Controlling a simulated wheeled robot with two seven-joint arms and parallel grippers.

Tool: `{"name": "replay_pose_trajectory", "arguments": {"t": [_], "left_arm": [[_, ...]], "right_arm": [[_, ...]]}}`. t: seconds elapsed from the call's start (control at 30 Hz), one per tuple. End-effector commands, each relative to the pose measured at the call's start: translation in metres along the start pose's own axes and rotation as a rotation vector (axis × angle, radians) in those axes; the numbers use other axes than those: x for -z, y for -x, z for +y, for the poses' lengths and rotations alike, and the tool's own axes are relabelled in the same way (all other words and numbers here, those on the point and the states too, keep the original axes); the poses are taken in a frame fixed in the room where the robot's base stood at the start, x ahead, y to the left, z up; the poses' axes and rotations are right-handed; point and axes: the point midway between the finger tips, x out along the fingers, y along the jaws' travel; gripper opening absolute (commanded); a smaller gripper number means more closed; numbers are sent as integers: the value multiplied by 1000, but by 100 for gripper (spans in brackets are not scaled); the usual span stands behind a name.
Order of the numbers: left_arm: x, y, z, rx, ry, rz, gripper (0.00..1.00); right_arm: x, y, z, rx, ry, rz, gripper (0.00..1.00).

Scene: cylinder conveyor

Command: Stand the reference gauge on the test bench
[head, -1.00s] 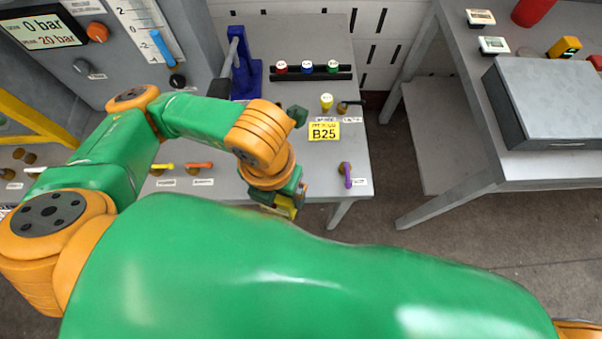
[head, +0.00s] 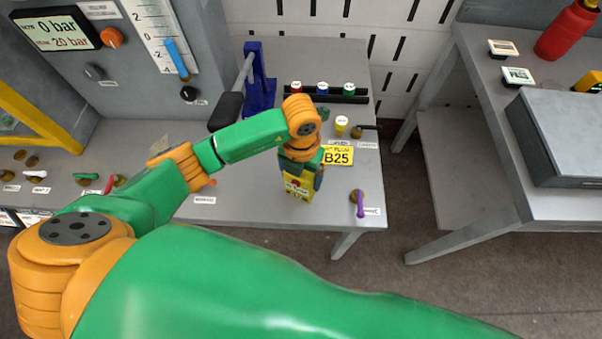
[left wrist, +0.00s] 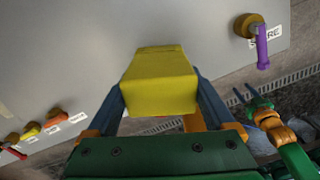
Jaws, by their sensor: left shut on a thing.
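My left gripper (head: 301,180) is shut on a yellow block-shaped thing with a dark and red mark on its face, which looks like the reference gauge (head: 298,189). The gauge is over the front part of the grey bench (head: 250,205), left of the B25 plate. In the left wrist view the plain yellow gauge (left wrist: 160,85) sits between the two blue fingers, with the grey bench top behind it. I cannot tell whether it touches the bench. My right gripper (left wrist: 250,97) shows small at the right of the left wrist view, its fingers apart and empty.
A purple handle (head: 360,203) is near the bench's right edge. A blue stand (head: 260,90) and black rack (head: 330,96) are behind. A grey case (head: 570,135) is on the right table.

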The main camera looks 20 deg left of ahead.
Motion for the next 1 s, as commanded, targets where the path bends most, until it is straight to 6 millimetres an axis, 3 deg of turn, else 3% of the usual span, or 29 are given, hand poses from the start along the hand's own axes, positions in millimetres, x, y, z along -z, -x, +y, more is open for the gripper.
{"name": "replay_pose_trajectory", "arguments": {"t": [0.23,0.27,0.3,0.5,0.67,0.9,1.0], "left_arm": [[0,-3,0,0,0,-2,0],[0,-3,0,0,0,-1,92],[0,-2,0,0,0,-1,100],[0,-1,0,0,0,-1,100],[-1,12,-1,2,0,-3,100],[-1,64,0,1,-3,-7,100],[-1,90,0,0,-2,-7,100]], "right_arm": [[-1,-4,0,0,0,-1,50],[-1,-3,0,0,0,-1,50],[-1,-3,0,0,0,-1,50],[-1,-2,0,-1,0,-2,50],[-1,0,1,-2,1,-2,50],[-2,-3,1,-2,1,-2,50],[-1,5,2,-2,1,-2,50]]}}
